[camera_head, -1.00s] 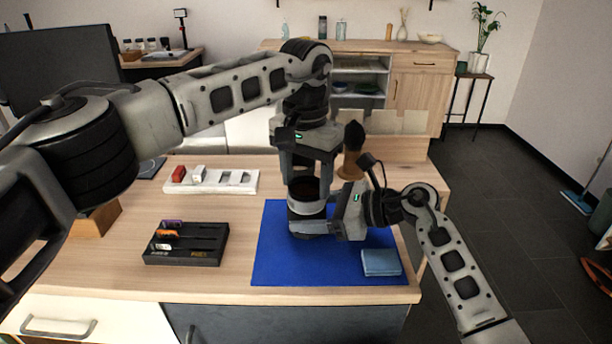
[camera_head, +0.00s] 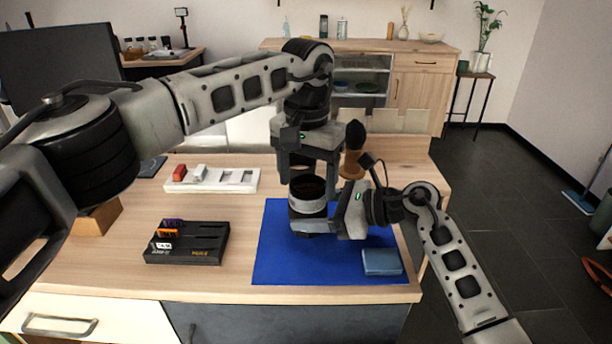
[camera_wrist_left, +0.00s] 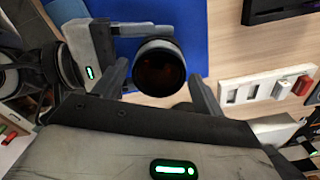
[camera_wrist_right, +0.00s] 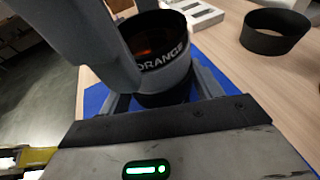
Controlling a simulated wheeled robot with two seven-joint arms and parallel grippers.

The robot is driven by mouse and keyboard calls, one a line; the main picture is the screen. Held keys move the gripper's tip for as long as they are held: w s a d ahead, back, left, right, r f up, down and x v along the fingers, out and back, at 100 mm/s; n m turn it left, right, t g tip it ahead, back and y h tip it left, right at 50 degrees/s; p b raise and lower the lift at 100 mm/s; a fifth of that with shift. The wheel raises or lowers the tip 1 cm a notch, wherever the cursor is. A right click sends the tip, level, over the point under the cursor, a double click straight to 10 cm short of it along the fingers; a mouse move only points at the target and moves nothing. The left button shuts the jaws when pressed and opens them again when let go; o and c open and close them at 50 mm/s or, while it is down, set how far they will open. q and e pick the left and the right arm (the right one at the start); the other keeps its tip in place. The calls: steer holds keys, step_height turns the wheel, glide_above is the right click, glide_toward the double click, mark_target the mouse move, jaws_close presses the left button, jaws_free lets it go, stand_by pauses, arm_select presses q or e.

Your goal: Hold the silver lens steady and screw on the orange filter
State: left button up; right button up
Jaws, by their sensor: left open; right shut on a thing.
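The silver lens (camera_head: 308,209) stands upright over the blue mat (camera_head: 275,262). My right gripper (camera_head: 316,228) is shut on its lower part from the right. The orange filter (camera_wrist_right: 163,55) sits on top of the lens in the right wrist view, its ring lettered ORANGE. Its dark reddish glass (camera_wrist_left: 158,72) faces up in the left wrist view. I cannot tell how tightly it is seated. My left gripper (camera_head: 309,180) is open above the lens, its fingers on either side of the filter and apart from it.
A black case (camera_head: 187,252) with colored tabs lies left of the mat. A white tray (camera_head: 235,181) with red and white pieces is behind it. A folded blue cloth (camera_head: 382,262) lies at the mat's front right. A black ring (camera_wrist_right: 275,32) and a brush (camera_head: 354,150) stand farther back.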

arm_select(q)
steer(key=n, duration=0.5)
steer(key=shift+d, duration=0.1)
steer(key=n, duration=0.4)
steer(key=shift+d+n, duration=0.1)
steer(key=shift+n, duration=0.2)
steer(key=c, duration=1)
steer(key=shift+o, duration=0.2)
steer(key=shift+m, duration=0.8)
steer(key=shift+c, duration=0.7)
steer(key=shift+m, duration=0.7)
steer(key=shift+c, duration=1.4)
steer(key=shift+w, duration=0.1)
